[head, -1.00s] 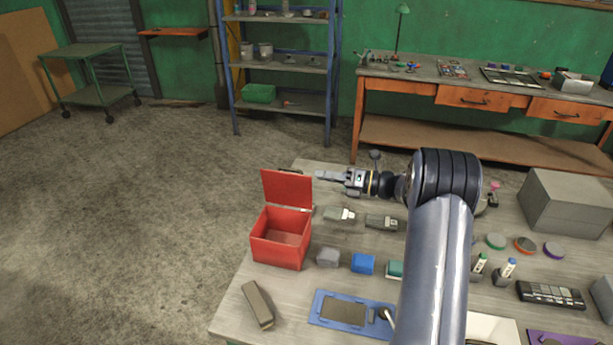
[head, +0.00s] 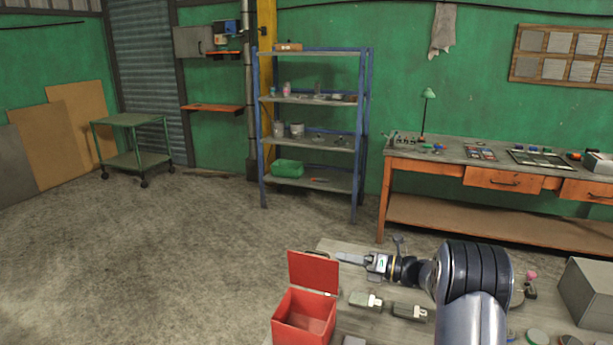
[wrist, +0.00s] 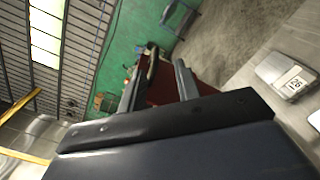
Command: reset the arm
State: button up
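My gripper (head: 340,257) is held out over the far edge of the workbench (head: 370,332) in the head view, pointing left, just right of and near the raised lid of the red box. In the wrist view my gripper (wrist: 166,58) shows two dark fingers with a gap between them. I see nothing held in the gap. The open red box (head: 305,318) stands at the bench's left end, its lower part cut off by the frame. Part of the red box (wrist: 158,90) shows behind the fingers in the wrist view.
Two grey-green items, one left (head: 366,300) and one right (head: 409,312), lie below my arm. A grey block (head: 590,290) stands at the right. A blue shelf rack (head: 315,135), a green trolley (head: 133,150) and an orange-drawered bench (head: 490,178) stand farther off. The floor at left is clear.

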aim_at(324, 254)
jog(key=p+x, duration=0.1)
jog(key=x, duration=0.5)
jog(key=shift+a+r, duration=0.1)
jog(key=shift+a, duration=0.1)
jog(key=shift+s+a, duration=0.15)
jog(key=shift+s, duration=0.05)
jog(key=shift+w, duration=0.1)
